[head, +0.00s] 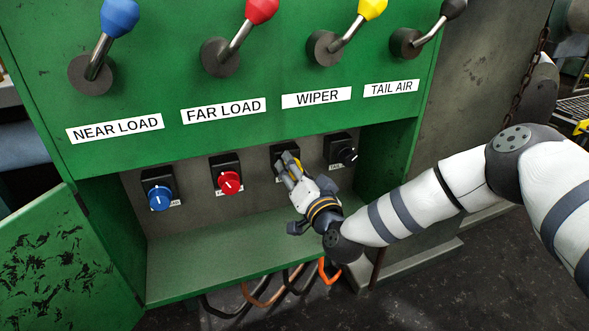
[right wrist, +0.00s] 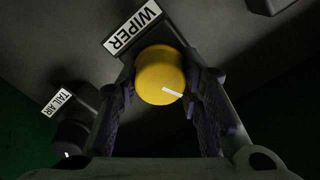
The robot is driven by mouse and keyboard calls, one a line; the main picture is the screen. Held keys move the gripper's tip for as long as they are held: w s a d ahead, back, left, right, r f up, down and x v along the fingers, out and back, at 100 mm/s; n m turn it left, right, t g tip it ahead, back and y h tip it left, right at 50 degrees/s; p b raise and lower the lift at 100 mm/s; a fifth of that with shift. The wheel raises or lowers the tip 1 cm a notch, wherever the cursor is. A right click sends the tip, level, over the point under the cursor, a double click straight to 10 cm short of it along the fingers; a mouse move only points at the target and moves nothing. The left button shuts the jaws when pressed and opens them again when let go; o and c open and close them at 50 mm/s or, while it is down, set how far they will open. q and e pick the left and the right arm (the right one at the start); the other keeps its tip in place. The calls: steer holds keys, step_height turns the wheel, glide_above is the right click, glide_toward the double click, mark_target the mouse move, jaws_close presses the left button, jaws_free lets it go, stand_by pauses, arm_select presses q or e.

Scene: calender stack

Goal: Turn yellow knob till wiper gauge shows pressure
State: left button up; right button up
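The yellow knob (right wrist: 160,76) sits under the WIPER label (right wrist: 132,27) in the right wrist view, with its white pointer mark toward the lower right. My right gripper (head: 286,163) is at this knob in the recess of the green cabinet. Its two fingers stand on either side of the knob, their tips close to its sides; I cannot tell whether they touch it. In the head view the gripper hides most of the yellow knob (head: 296,166). No pressure gauge shows in either view. My left gripper is out of view.
Beside it are a blue knob (head: 159,199), a red knob (head: 229,182) and a black TAIL AIR knob (head: 349,154). Several levers, including a yellow one (head: 372,8), stick out above. A green shelf (head: 215,262) lies below, an open green door (head: 62,262) at left.

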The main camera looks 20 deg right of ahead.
steer(key=o, duration=0.4)
steer(key=shift+o, duration=0.2)
steer(key=shift+s, duration=0.15)
steer(key=s, duration=1.1)
steer(key=shift+s+d, duration=0.15)
steer(key=shift+s, duration=0.25)
